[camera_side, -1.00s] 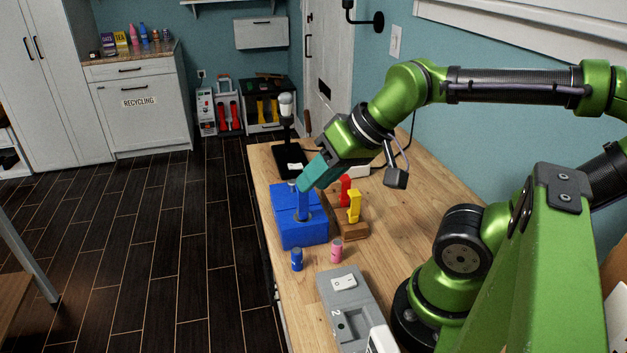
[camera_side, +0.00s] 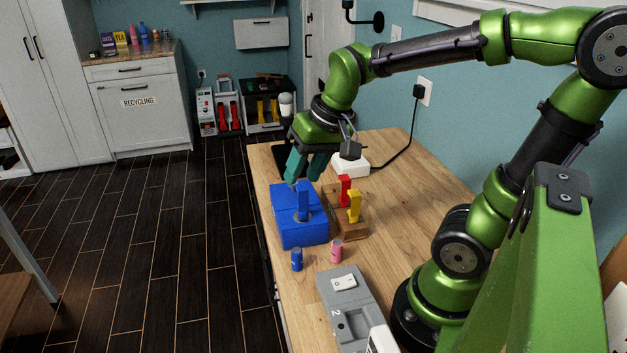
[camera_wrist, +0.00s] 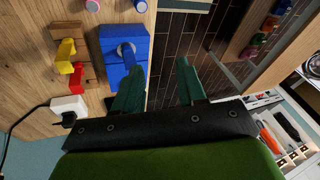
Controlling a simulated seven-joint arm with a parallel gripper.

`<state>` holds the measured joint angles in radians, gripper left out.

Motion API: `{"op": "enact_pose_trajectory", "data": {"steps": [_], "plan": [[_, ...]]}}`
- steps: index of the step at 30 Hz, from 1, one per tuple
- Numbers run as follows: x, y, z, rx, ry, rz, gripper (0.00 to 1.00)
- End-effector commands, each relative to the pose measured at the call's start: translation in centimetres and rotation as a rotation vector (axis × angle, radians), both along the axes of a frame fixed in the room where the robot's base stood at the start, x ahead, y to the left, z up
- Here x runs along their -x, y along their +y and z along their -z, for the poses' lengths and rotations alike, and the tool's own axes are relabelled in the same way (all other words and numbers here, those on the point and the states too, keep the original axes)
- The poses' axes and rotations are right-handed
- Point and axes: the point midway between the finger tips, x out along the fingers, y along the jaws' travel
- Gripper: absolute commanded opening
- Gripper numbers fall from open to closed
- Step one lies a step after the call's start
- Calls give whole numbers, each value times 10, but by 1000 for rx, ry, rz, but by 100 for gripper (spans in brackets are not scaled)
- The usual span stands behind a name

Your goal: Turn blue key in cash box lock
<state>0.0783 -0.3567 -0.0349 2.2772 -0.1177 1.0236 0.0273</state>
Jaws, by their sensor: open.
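The blue cash box (camera_side: 290,225) sits near the left edge of the wooden table. The blue key (camera_side: 303,201) stands upright in its top. In the wrist view, the box (camera_wrist: 108,43) lies ahead of the fingers, with the key (camera_wrist: 128,54) on it. My gripper (camera_side: 305,172) is open and empty, with teal fingers. It hangs just behind and above the box, apart from the key. In the wrist view, my gripper (camera_wrist: 160,88) has one finger near the box and the other over the floor.
A wooden block (camera_side: 350,228) with red (camera_side: 345,190) and yellow (camera_side: 354,206) keys stands right of the box. Small blue (camera_side: 297,260) and pink (camera_side: 337,250) cylinders and a grey switch unit (camera_side: 345,300) are in front. A white box (camera_side: 352,165) with a cable is behind.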

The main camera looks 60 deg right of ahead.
Motion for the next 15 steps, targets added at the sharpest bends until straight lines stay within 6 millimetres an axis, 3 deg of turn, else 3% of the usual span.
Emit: {"op": "enact_pose_trajectory", "data": {"steps": [3, 9, 15], "plan": [[-26, -28, 13, 11, 153, 88, 40], [-52, -63, 24, 38, 328, 220, 40], [-51, -69, 16, 44, 376, 288, 40]]}}
